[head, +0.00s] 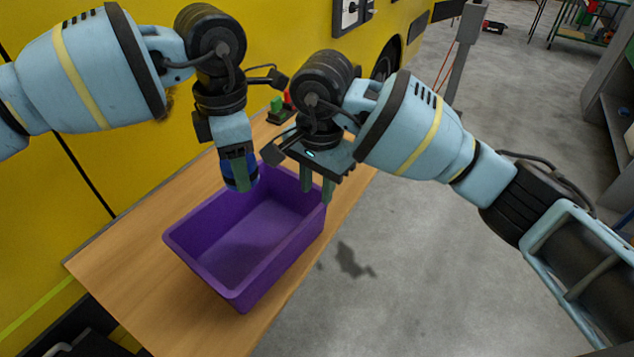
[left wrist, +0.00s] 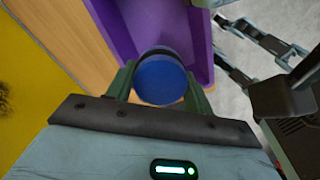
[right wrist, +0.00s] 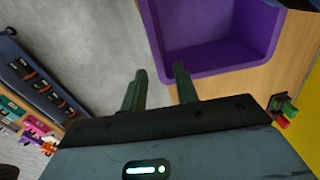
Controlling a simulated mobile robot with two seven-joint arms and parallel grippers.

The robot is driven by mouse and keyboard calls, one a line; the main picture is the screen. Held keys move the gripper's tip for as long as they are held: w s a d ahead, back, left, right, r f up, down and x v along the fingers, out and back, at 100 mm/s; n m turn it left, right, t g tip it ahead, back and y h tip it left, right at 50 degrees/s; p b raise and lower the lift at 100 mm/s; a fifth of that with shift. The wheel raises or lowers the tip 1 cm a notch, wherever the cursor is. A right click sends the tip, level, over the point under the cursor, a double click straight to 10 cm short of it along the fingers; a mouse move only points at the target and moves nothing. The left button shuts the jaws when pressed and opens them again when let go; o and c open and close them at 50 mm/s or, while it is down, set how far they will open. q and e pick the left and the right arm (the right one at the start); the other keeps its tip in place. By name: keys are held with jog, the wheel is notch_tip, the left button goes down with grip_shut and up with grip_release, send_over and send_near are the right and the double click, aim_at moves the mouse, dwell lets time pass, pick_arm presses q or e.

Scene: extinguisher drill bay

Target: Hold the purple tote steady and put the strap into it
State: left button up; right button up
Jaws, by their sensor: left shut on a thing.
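The purple tote (head: 245,290) stands upright on a wooden bench and looks empty inside. My left gripper (head: 240,184) is shut on a blue rolled strap (head: 238,167), held at the tote's far left rim. The strap shows as a blue disc (left wrist: 160,80) between the fingers in the left wrist view and hides part of the rim. My right gripper (head: 317,190) is open at the tote's far right corner. In the right wrist view its fingers (right wrist: 160,78) are apart, one over the floor side and one in front of the tote wall; I cannot tell whether they touch it.
The wooden bench (head: 140,295) runs beside a yellow vehicle (head: 130,150). Small green and red items (head: 277,107) sit at the bench's far end. Grey floor (head: 430,270) lies open to the right. The bench is bare in front of the tote.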

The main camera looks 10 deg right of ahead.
aim_at(313, 239)
jog(key=f, duration=1.2)
jog(key=shift+w+a, duration=0.25)
grip_shut()
